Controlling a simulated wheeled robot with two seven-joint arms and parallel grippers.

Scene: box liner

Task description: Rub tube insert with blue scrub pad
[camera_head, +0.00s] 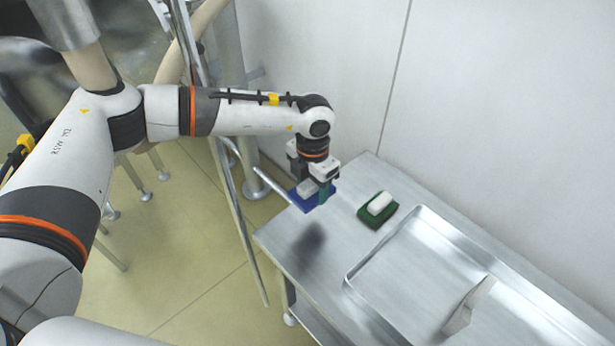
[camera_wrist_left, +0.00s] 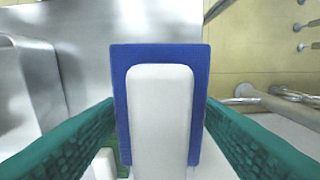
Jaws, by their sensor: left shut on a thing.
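My left gripper (camera_head: 322,188) is shut on the blue scrub pad (camera_head: 303,204), above the left end of the metal table. In the left wrist view the blue pad (camera_wrist_left: 119,105) has a white handle block (camera_wrist_left: 160,120), which sits between my green fingers. A pale, angular piece (camera_head: 470,304) stands in the tray at the right; it may be the tube insert, but I cannot tell for sure. My left gripper is well to the left of it. My right gripper is not in view.
A green pad with a white handle (camera_head: 377,213) lies on the table beside the shallow metal tray (camera_head: 350,277). The metal table (camera_head: 277,240) is bare at its left end. A wall (camera_head: 480,110) rises behind it. Metal poles (camera_head: 243,215) stand left of the table.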

